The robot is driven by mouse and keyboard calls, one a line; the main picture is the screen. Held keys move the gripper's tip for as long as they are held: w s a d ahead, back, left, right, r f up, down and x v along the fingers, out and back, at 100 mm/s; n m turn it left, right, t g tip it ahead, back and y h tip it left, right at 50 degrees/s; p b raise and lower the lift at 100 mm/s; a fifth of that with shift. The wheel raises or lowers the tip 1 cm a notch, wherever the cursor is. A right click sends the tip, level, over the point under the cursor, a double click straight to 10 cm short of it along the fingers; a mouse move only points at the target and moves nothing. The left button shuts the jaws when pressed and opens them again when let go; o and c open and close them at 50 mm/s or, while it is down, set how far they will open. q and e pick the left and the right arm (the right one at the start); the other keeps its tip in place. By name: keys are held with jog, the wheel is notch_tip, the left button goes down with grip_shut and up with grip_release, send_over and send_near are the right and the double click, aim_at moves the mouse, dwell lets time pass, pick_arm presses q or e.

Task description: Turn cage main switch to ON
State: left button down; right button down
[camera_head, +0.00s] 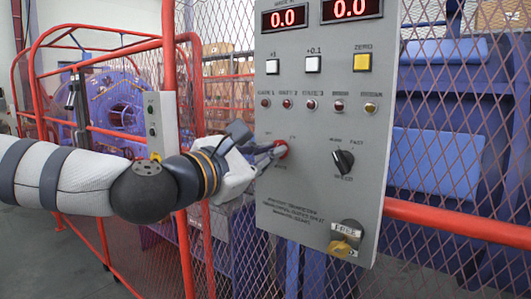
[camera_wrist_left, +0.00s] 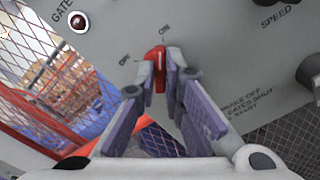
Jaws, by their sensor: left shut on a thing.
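The red switch knob (camera_head: 282,148) is on the grey control panel (camera_head: 300,205), left of the black speed knob (camera_head: 343,162). My left gripper (camera_head: 274,151) reaches it from the left. In the left wrist view, the fingertips of my left gripper (camera_wrist_left: 161,80) are shut on the red knob (camera_wrist_left: 156,62), one on each side. The knob's exposed upper end lies close to the ON label (camera_wrist_left: 164,42), with the OFF label (camera_wrist_left: 125,60) to its left. The fingers hide the knob's lower part. My right gripper is not in view.
Above the knob, the panel has a row of small lamps (camera_head: 311,104), push buttons (camera_head: 312,64) and red displays (camera_head: 284,18). A lock switch (camera_head: 345,239) sits at the lower right. Red-framed mesh fencing (camera_head: 455,222) stands around the panel.

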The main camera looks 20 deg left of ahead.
pick_arm(q)
jog(key=shift+r+m, duration=0.2)
jog(key=shift+m, duration=0.4)
jog(key=c, duration=1.7)
grip_release()
jog(key=shift+w, duration=0.15)
jog(key=shift+f, duration=0.1)
jog(key=v, duration=0.7)
jog(key=shift+s, duration=0.3)
